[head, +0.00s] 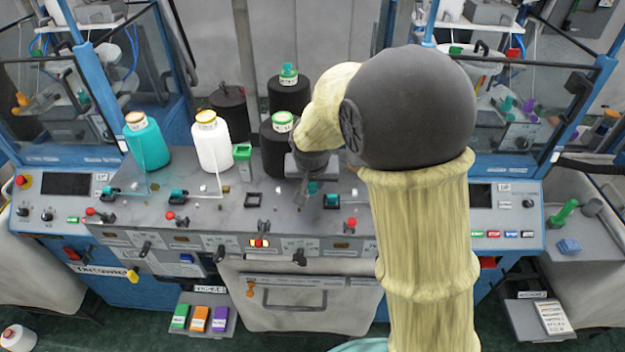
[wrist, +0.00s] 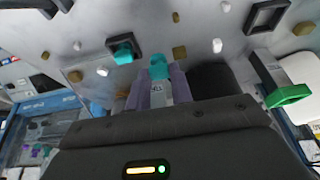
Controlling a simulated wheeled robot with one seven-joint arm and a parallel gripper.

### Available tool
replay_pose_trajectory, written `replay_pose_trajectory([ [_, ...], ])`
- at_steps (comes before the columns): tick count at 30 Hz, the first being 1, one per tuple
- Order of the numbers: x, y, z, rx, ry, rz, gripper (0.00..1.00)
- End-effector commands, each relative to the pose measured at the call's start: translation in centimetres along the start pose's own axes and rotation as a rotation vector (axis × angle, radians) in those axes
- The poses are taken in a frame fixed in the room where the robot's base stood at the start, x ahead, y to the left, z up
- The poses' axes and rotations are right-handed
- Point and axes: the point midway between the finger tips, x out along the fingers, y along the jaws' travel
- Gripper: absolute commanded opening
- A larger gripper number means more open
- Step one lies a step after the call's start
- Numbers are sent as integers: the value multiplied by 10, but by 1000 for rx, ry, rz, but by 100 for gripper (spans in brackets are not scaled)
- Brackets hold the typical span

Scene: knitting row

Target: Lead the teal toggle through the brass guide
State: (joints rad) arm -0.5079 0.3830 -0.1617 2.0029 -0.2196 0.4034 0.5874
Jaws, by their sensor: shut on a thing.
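The teal toggle (wrist: 158,68) shows in the wrist view between the tips of my gripper (wrist: 157,84), whose grey-purple fingers are shut on it. In the head view my gripper (head: 306,188) points down at the grey panel, and a small teal part (head: 313,187) shows beside its fingers. A second teal toggle (wrist: 123,53) sits in a dark square frame to the left in the wrist view. Small brass-coloured blocks stand on the panel, one (wrist: 180,52) just beyond the held toggle and one (wrist: 75,76) to the left. I cannot tell which is the brass guide.
A teal bottle (head: 147,142), a white bottle (head: 211,142) and dark bottles (head: 277,140) stand behind the panel (head: 225,215). A green-topped holder (wrist: 288,96) is right of my gripper in the wrist view. Red-knobbed levers (head: 352,223) line the panel's front.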

Motion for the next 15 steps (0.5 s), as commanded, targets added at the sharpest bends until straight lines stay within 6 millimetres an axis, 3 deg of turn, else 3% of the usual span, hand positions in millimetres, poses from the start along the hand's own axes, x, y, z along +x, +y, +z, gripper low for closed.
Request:
replay_pose_trajectory([
  [15,21,0,9,1,-1,1,9],
])
